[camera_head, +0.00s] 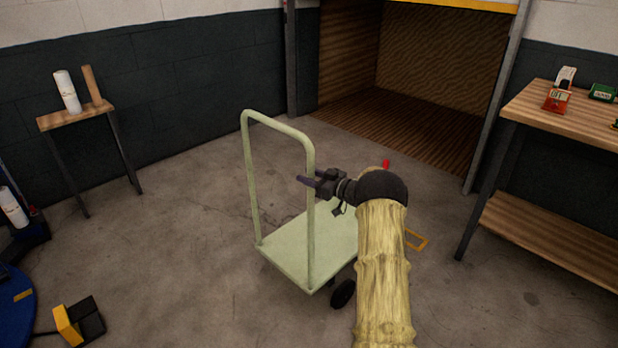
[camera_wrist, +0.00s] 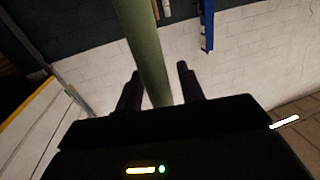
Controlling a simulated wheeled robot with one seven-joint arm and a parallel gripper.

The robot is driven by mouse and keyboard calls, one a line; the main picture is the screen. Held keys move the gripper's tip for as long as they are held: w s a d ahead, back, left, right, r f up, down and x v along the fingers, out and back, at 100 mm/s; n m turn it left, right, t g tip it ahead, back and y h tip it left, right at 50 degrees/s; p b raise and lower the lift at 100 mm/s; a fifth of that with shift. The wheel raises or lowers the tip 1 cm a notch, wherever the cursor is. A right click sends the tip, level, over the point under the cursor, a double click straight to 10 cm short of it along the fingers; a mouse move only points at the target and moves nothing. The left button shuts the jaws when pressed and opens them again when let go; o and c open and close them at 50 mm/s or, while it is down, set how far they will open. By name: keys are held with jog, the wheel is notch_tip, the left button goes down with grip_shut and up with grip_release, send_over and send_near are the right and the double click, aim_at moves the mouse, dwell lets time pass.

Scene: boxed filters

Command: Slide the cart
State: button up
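The pale green cart (camera_head: 300,250) stands on the floor at the middle of the head view, its upright handle frame at its left end. My gripper (camera_head: 309,178) is at the frame's nearer post (camera_head: 311,225), about halfway up, with a finger across the post in the picture. In the wrist view the green post (camera_wrist: 146,45) runs between the two spread fingers of my gripper (camera_wrist: 158,82). My arm hides the right part of the cart's deck.
An open bay with a wooden floor (camera_head: 420,125) lies behind the cart. A workbench (camera_head: 555,108) stands at right, and a small table (camera_head: 75,115) at left. A yellow-and-black box (camera_head: 80,322) lies front left. The floor left of the cart is clear.

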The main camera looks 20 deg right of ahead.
jog(key=shift+s+d, duration=0.15)
jog(key=shift+d, duration=0.1)
jog(key=shift+s+d, duration=0.15)
jog(key=shift+s, duration=0.05)
jog(key=p+v, duration=0.1)
jog(key=v, duration=1.6)
